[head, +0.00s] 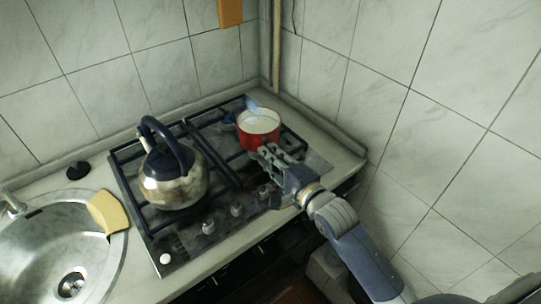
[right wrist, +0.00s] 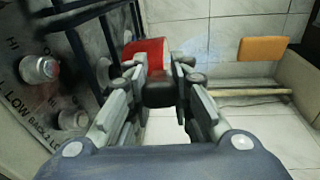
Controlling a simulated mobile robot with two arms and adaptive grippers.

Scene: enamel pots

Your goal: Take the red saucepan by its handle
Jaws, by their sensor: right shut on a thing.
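The red saucepan (head: 258,136), white inside, stands upright on the back right of the gas hob. My right gripper (head: 268,155) reaches it from the front right, with its fingers at the near side of the pan. In the right wrist view, the red wall of the saucepan (right wrist: 146,50) shows beyond the fingers. My right gripper (right wrist: 160,88) is shut on the saucepan's dark handle (right wrist: 159,94). The fingers hide part of the handle. My left gripper is in neither view.
A kettle (head: 172,178) with a dark handle stands on the left of the hob (head: 205,222). Knobs line the hob's front. A sink (head: 40,262) with a yellow cloth (head: 108,212) lies left. Tiled walls close in behind and to the right.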

